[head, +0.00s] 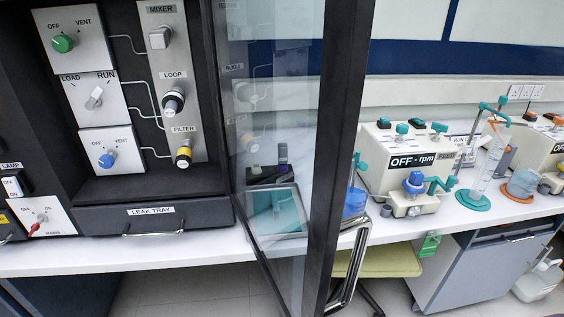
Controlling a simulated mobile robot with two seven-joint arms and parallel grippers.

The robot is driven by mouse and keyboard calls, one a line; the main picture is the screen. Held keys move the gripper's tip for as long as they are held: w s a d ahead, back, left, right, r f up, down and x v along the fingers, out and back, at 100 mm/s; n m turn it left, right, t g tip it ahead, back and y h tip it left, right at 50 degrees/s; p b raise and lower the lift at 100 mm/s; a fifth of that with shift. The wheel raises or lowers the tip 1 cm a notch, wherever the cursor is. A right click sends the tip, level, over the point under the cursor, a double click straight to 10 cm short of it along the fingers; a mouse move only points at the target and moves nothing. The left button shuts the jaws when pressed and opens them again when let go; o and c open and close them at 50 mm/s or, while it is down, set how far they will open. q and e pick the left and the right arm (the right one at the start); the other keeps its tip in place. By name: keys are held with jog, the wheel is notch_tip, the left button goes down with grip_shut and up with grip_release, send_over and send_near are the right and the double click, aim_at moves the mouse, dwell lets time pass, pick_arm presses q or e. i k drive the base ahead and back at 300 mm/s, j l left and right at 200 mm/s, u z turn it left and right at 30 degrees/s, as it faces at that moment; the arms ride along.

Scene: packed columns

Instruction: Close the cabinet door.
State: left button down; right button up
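The cabinet door (338,130) is a clear glass pane in a black frame. It stands open, swung out toward me from the right side of the black cabinet (150,182). A silver bar handle (350,268) is on the door's near edge, low in the middle of the head view. The cabinet's inside is exposed, with labelled panels and knobs and a drawer front marked LEAK TRAY (152,211). Neither of my grippers shows in this view.
The white bench (200,250) runs under the cabinet and to the right. An OFF-rpm machine (410,165) and glassware on a teal base (473,200) stand right of the door.

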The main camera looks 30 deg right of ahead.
aim_at(348, 24)
jog(key=k+l+u, duration=0.1)
jog(key=l, duration=0.25)
jog(key=k+l, duration=0.1)
jog(key=l, duration=0.25)
jog(key=k+l+u, duration=0.15)
jog(key=l, duration=0.2)
jog(key=k+l+u, duration=0.1)
jog(key=l, duration=0.2)
